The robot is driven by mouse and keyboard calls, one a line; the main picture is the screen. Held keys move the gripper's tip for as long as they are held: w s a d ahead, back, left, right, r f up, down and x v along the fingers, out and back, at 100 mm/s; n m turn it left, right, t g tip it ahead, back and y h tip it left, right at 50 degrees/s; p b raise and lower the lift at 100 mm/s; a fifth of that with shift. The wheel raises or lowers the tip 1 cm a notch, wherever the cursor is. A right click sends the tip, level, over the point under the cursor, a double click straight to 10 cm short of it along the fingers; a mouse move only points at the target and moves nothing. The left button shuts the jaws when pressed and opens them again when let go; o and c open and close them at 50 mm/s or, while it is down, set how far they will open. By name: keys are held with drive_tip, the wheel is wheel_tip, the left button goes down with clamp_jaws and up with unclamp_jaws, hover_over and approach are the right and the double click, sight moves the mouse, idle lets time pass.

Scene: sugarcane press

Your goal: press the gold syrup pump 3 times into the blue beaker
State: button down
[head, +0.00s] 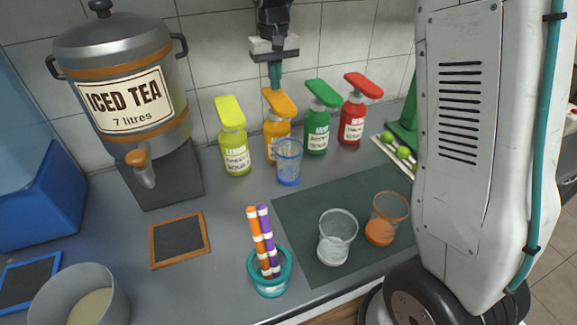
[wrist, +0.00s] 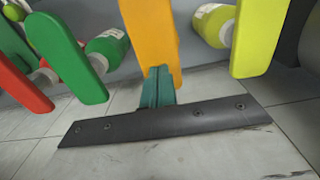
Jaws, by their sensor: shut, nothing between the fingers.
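The gold syrup pump (head: 279,104) is an orange-yellow bottle with a flat slanted head, standing in the row of pumps at the back wall. Its head also shows in the wrist view (wrist: 150,35). The blue beaker (head: 289,165) is clear with a blue rim and stands just in front of the gold bottle, hiding part of it. My gripper (head: 275,86) is shut and empty, its teal fingers pointing down at the back of the gold head. The fingertips (wrist: 158,75) overlap the head in the wrist view; I cannot tell whether they touch it.
A lime pump (head: 231,145) stands left of the gold one; green (head: 317,130) and red (head: 353,120) pumps stand right. A clear beaker (head: 337,240) and an orange beaker (head: 388,215) stand on the dark mat (head: 300,205). An iced tea urn (head: 125,95) is at left.

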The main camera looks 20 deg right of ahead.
sight(276, 94)
drive_tip(key=shift+f, duration=0.1)
idle(0.5)
drive_tip(key=shift+f, duration=2.1)
drive_tip(key=shift+r, duration=2.2)
drive_tip(key=shift+f, duration=0.15)
drive_tip(key=shift+f, duration=2)
drive_tip(key=shift+r, duration=2.15)
